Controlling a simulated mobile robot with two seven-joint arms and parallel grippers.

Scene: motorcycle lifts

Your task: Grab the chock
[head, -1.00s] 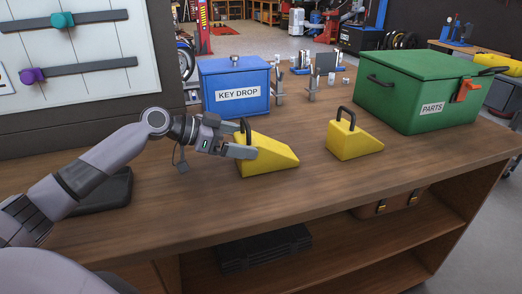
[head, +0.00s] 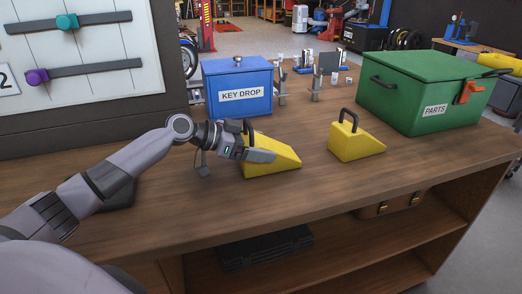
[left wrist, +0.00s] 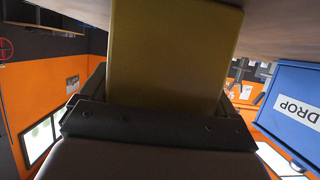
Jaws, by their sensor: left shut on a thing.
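Two yellow wedge chocks with black handles are on the wooden bench in the head view. The left chock (head: 272,158) has my left gripper (head: 258,152) at its handle end, and the gripper is shut on it. In the left wrist view the yellow chock (left wrist: 168,50) fills the middle, between the fingers. Whether it touches the bench is unclear. The right chock (head: 355,142) stands apart on the bench, its handle upright. My right gripper is not in view.
A blue key drop box (head: 238,88) stands behind the held chock. A green parts box (head: 425,88) stands at the right. Small metal stands (head: 316,85) are behind. A dark flat object (head: 112,195) lies under my arm. The bench front (head: 330,185) is clear.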

